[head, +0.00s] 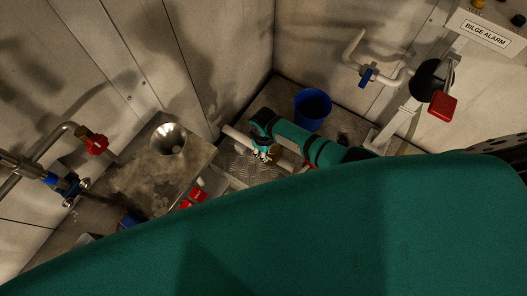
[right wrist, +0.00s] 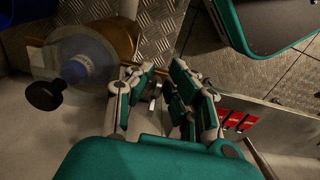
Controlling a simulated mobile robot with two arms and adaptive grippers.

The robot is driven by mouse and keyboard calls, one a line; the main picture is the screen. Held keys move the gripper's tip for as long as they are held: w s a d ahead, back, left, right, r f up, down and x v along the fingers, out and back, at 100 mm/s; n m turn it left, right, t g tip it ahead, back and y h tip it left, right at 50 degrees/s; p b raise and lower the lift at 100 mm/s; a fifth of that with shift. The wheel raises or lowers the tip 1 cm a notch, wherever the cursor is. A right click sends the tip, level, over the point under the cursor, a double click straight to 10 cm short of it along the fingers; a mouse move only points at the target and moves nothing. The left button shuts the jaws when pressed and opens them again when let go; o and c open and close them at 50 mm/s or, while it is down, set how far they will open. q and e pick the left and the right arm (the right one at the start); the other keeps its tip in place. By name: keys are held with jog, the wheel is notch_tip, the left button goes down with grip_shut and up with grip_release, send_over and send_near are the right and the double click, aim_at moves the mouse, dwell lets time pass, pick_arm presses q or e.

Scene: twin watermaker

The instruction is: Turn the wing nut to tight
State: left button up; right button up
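My right gripper (head: 262,154) reaches down at the end of my teal arm, over the metal floor area in the head view. In the right wrist view its two fingers (right wrist: 160,72) stand apart with a gap between them. A small bright metal piece (right wrist: 155,97) shows in that gap, beside the left finger. It may be the wing nut, but it is too small and too covered to be sure, and I cannot tell whether a finger touches it. In the head view the gripper hides the spot under it. My left gripper is in neither view.
In the right wrist view a clear-and-blue housing (right wrist: 77,66) with a brass-coloured body and a black knob (right wrist: 43,95) lies left of the fingers. The head view shows a blue bucket (head: 312,108), a funnel (head: 168,139), a red valve handle (head: 97,145) and a red-handled lever (head: 442,105).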

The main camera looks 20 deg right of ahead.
jog(key=o, duration=0.5)
jog(key=shift+w+d, duration=0.25)
jog(key=shift+s+a+r, duration=0.1)
jog(key=shift+s+a, duration=0.05)
notch_tip(320, 180, up, 12)
dwell(0.5)
